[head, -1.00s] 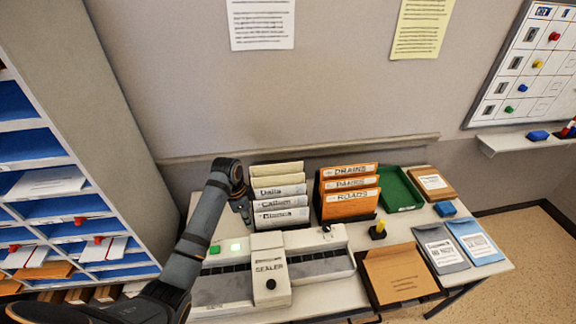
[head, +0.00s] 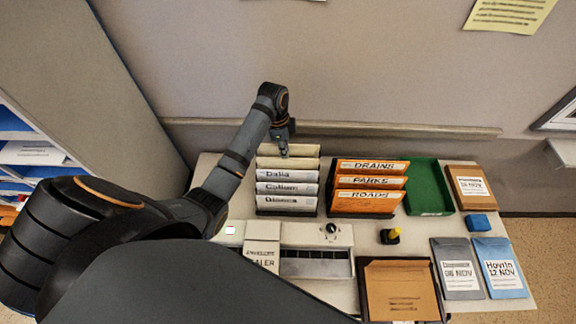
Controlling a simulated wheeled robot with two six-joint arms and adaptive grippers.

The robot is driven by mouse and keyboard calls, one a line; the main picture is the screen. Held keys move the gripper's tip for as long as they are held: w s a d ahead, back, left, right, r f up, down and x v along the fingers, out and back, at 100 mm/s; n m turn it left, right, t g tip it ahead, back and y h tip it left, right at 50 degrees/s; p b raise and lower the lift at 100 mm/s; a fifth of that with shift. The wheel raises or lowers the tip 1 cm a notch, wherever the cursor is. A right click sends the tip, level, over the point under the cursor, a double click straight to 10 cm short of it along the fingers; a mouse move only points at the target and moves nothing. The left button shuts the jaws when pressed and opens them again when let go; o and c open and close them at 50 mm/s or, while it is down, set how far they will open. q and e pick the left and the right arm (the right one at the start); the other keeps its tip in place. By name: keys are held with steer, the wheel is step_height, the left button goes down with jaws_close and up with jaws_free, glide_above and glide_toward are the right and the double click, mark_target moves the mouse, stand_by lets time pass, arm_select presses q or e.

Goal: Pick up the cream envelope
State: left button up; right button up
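A rack (head: 259,205) on the desk holds several upright envelopes. The rear ones are cream; a cream envelope (head: 304,151) stands at the very back, behind white ones with name labels. My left arm reaches in from the left, and my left gripper (head: 284,150) points down at the back of the rack, at the cream envelope's upper edge. The fingers are small and dark, so I cannot tell whether they are open or touch the paper. My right gripper is out of view.
An orange folder rack (head: 369,196) stands close to the right, with a green tray (head: 427,190) beyond it. The sealer (head: 315,236) is in front, partly hidden by my arm. A brown box (head: 400,290) and pouches (head: 500,265) lie at the right. The wall is close behind.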

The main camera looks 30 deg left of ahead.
mark_target(288, 168)
arm_select(q)
steer(key=shift+w+f, duration=0.3)
steer(key=shift+f, duration=0.1)
steer(key=shift+s+d+f+p, duration=0.15)
steer(key=shift+f+p, duration=0.35)
steer(key=shift+p, duration=0.3)
steer(key=shift+d+f+p, duration=0.15)
steer(key=shift+f+p, duration=0.3)
steer(key=shift+f, duration=0.15)
step_height(288, 168, down, 2)
steer(key=shift+f, duration=0.25)
steer(key=c, duration=0.3)
steer(key=shift+r, duration=0.1)
jaws_close()
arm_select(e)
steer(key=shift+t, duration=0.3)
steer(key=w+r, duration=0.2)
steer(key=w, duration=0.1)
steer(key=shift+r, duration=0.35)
